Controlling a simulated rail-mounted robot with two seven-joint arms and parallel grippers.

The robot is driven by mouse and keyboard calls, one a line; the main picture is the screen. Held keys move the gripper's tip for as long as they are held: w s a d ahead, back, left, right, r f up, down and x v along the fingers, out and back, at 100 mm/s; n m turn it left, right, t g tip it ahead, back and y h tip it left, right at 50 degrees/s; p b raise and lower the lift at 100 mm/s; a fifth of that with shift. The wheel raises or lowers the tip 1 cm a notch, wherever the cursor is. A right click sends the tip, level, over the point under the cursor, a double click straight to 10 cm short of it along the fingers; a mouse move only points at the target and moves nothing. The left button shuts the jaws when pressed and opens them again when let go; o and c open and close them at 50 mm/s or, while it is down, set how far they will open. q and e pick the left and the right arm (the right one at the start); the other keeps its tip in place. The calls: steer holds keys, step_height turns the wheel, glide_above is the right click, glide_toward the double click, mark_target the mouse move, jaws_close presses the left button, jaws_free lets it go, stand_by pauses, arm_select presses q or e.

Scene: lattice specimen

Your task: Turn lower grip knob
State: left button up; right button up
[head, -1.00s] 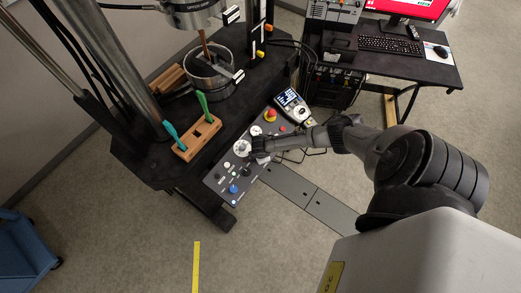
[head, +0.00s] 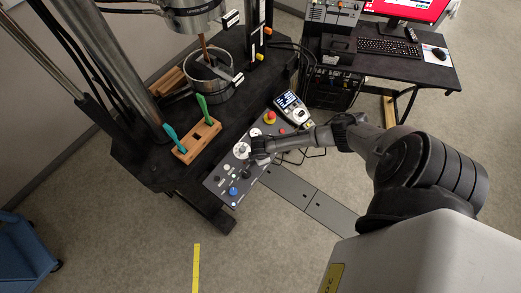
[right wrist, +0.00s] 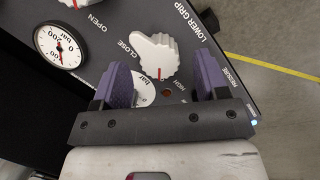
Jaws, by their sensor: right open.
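The lower grip knob (right wrist: 153,55) is a white, lobed knob with a red pointer line, on a dark panel beside the words LOWER GRIP, OPEN and CLOSE. In the right wrist view my right gripper (right wrist: 161,64) is open, its two purple finger pads apart. The knob lies just beyond the fingertips, roughly between them; I cannot tell whether they touch it. In the head view my right gripper (head: 257,150) is over the control panel (head: 213,181) and hides part of it. My left gripper is not in view.
A pressure gauge (right wrist: 60,46) sits left of the knob; another bar dial (right wrist: 144,88) is partly hidden behind the fingers. The panel also carries a red emergency button (head: 269,117) and a blue knob (head: 233,191). A wooden holder (head: 197,143) with green-handled tools stands beside it.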

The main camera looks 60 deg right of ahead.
steer(key=p+v, duration=0.1)
steer(key=v, duration=1)
steer(key=shift+s, duration=0.15)
